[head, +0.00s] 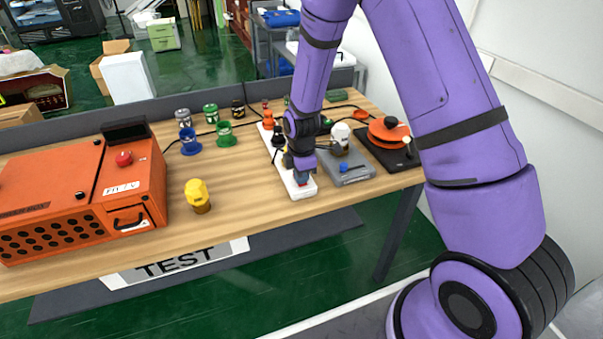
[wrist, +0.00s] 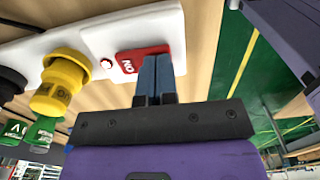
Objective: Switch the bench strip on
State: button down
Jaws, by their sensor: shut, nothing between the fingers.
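The bench strip (head: 305,192) is a long white power strip running front to back across the table, with plugs along it. In the wrist view its white near end (wrist: 165,25) carries a red rocker switch (wrist: 130,60) marked "ON". A small red indicator (wrist: 106,62) sits beside the switch; I cannot tell whether it is lit. My gripper (head: 301,179) is shut and empty, pointing down at the strip's near end. In the wrist view its blue fingertips (wrist: 155,62) overlap the switch edge. Whether they touch it is unclear, and they hide part of it.
A yellow plug (wrist: 62,80) sits in the strip near the switch. An orange machine (head: 80,190) and a yellow-capped bottle (head: 198,195) stand left.

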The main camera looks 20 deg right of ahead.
jog(key=shift+s+f, duration=0.1)
jog(key=shift+f, duration=0.05)
dwell(0.4)
jog(key=shift+w+r, duration=0.35)
jog(key=shift+w, duration=0.4)
jog(key=shift+a+r, duration=0.1)
jog(key=shift+r, duration=0.35)
notch_tip(320, 180, up, 13)
jog(key=s, duration=0.3)
